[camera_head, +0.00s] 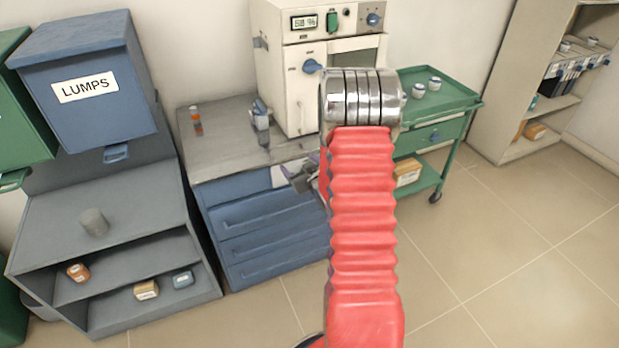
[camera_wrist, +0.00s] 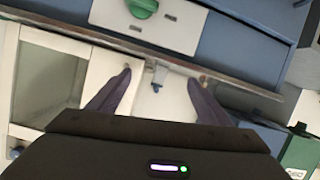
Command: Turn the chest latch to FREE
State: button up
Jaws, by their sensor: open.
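The blue chest (camera_head: 262,222) of drawers stands under a grey worktop. A white plate (camera_head: 278,177) shows at its top front. In the wrist view a green knob (camera_wrist: 142,8), which looks like the latch, sits on a white plate (camera_wrist: 178,27) at the top edge, partly cut off. I cannot read its setting. My gripper (camera_wrist: 160,77) is open and empty, its two dark fingers apart, with the knob beyond the fingertips. In the head view the red sleeve of my arm hides part of the gripper and the chest front.
A cream furnace (camera_head: 285,75) with blue knobs stands on the worktop (camera_head: 225,150). An orange-capped vial (camera_head: 196,122) is at its left. A green trolley (camera_head: 450,97) is right. Floor at right is clear.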

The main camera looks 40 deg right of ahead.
jog(key=s+d+f+m+t, duration=0.1)
jog(key=s+d+f, duration=0.1)
jog(key=s+f, duration=0.2)
jog(key=s+d+f+t, duration=0.2)
jog(key=s+f, duration=0.3)
jog(key=f, duration=0.4)
jog(key=shift+d+f+m+t+h, duration=0.25)
jog(key=shift+d+m+t+h, duration=0.05)
jog(key=shift+d+m+h, duration=0.1)
jog(key=x, duration=1.3)
jog(key=shift+w, duration=0.35)
jog(key=shift+d+f, duration=0.1)
jog(key=c, duration=1)
